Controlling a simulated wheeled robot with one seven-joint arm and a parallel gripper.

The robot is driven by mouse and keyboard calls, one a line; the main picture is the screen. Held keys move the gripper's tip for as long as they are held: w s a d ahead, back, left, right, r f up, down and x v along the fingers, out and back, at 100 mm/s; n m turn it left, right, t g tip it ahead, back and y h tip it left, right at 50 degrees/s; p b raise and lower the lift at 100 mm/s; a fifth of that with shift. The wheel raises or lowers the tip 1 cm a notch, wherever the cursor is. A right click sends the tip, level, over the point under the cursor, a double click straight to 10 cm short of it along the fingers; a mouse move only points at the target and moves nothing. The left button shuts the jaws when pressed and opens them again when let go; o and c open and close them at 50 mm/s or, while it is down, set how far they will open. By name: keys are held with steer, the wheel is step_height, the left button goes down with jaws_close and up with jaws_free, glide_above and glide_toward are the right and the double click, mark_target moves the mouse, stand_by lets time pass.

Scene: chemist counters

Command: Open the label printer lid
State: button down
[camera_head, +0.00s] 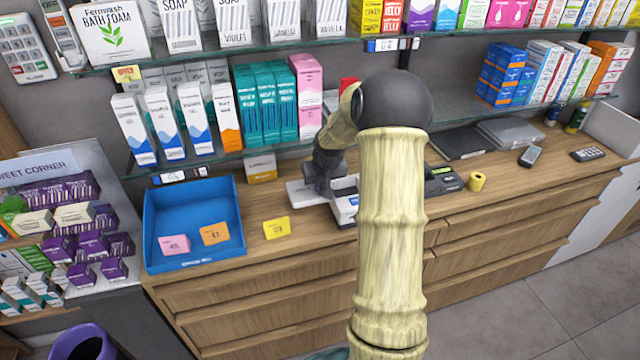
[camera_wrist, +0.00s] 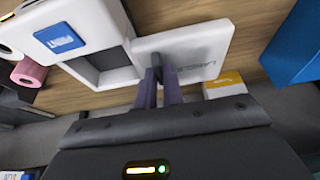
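The white label printer (camera_head: 347,208) stands on the wooden counter, partly hidden behind my arm. In the wrist view its body (camera_wrist: 75,25) has a blue PRINT button (camera_wrist: 58,39) and an open, dark compartment (camera_wrist: 108,62). The white lid (camera_wrist: 205,45), marked with lettering, is swung out away from the compartment, beside the body. It also shows in the head view (camera_head: 305,191), lying out to the printer's left. My gripper (camera_wrist: 158,76) is at the lid's edge near the compartment. Its fingers are close together; I cannot tell whether they touch the lid.
A blue tray (camera_head: 152,225) with price cards stands left of the printer, and a yellow card (camera_head: 277,228) lies between. A small box (camera_head: 262,168) is behind. A yellow roll (camera_head: 477,181) stands to the right. A glass shelf of boxes overhangs the counter's back.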

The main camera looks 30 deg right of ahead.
steer(key=c, duration=1.5)
jaws_free()
steer(key=b+v, duration=0.1)
steer(key=v, duration=1.6)
steer(key=shift+r, duration=0.2)
steer(key=s+a+f, duration=0.3)
steer(key=s+a, duration=0.3)
steer(key=s+a+f+n+g, duration=0.1)
steer(key=s+a+f, duration=0.3)
steer(key=s+a, duration=0.2)
steer(key=s+a+f+n+y, duration=0.1)
steer(key=s+a+f, duration=0.3)
steer(key=s+a, duration=0.2)
steer(key=shift+a+f+g, duration=0.1)
steer(key=shift+a+g, duration=0.3)
steer(key=shift+a, duration=0.2)
